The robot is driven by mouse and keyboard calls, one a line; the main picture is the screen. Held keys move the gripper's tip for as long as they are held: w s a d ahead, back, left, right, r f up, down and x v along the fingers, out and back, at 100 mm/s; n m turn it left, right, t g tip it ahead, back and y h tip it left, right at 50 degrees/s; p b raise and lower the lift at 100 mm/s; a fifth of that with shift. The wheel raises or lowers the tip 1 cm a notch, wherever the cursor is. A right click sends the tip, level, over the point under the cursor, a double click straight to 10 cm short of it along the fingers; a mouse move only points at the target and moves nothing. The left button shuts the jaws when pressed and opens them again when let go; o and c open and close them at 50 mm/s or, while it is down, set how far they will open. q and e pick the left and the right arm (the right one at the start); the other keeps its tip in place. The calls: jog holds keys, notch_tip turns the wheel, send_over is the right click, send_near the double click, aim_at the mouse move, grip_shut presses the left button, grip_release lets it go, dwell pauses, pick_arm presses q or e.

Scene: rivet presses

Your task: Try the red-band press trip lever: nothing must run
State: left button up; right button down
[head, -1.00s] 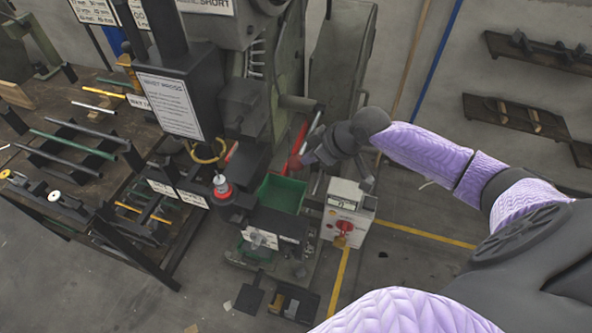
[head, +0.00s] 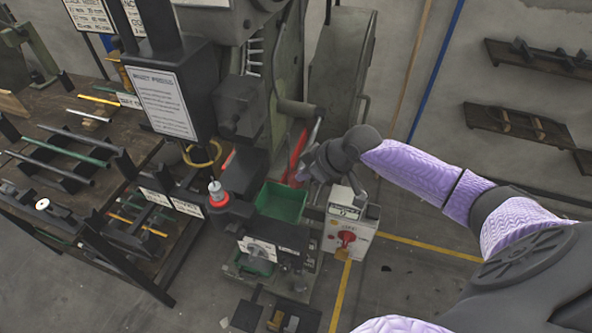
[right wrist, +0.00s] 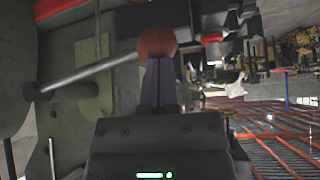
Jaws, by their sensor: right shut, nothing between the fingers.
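The trip lever is a grey rod (right wrist: 85,76) with a red ball knob (right wrist: 157,42) at its end. In the right wrist view the shut, empty fingers of my right gripper (right wrist: 158,62) are right at the knob's near side; whether they touch it I cannot tell. In the head view my right gripper (head: 299,176) is at the red lever end beside the press, above the green bin. The press (head: 240,110) has a red band (head: 219,196) around its lower tooling. No motion of the press shows. My left gripper is not in view.
A green bin (head: 281,202) sits below my right gripper. A grey control box (head: 346,215) with a red switch (head: 347,238) stands to its right. A bench with racks of rods (head: 60,150) is at left.

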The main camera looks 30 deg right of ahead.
jog(key=s+p, duration=0.1)
jog(key=s+d+p, duration=0.1)
jog(key=shift+p, duration=0.3)
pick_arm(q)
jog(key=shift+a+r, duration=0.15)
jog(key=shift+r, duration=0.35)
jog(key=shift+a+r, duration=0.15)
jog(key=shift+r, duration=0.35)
pick_arm(e)
jog(key=shift+s+d+f, duration=0.2)
jog(key=shift+s, duration=0.1)
